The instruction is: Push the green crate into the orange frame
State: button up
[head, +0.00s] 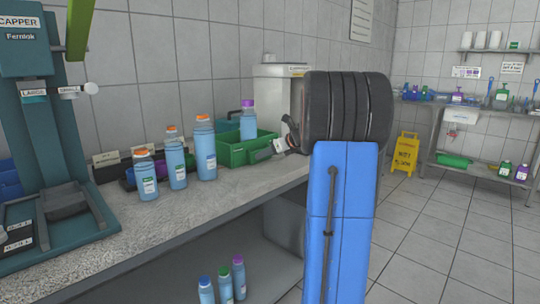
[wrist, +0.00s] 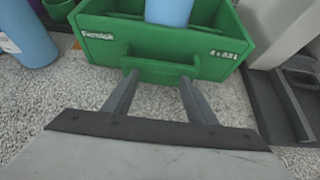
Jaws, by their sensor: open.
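The green crate (head: 235,152) stands on the bench top behind the row of bottles in the head view. A blue bottle with a purple cap (head: 248,122) stands in it. In the wrist view the crate (wrist: 108,48) faces me with its labelled front and handle. My gripper (wrist: 158,77) is open, with one fingertip on each side of the handle's middle, close to the crate front; I cannot tell whether they touch it. I cannot make out the orange frame in either view.
Several blue bottles with orange caps (head: 205,150) stand left of the crate. A teal capper machine (head: 40,110) is at the far left. A white container (head: 272,90) stands behind the crate. My arm hides part of the bench's right end.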

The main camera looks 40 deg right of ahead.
aim_at(261, 149)
jog(key=shift+w+a, duration=0.2)
jog(key=shift+w, duration=2.05)
jog(key=shift+w+a, duration=0.15)
jog(key=shift+w, duration=1.3)
jog(key=shift+w+a, duration=0.1)
jog(key=shift+w, duration=1.35)
jog(key=shift+w, duration=0.8)
jog(key=v, duration=0.8)
jog(key=shift+f, duration=0.1)
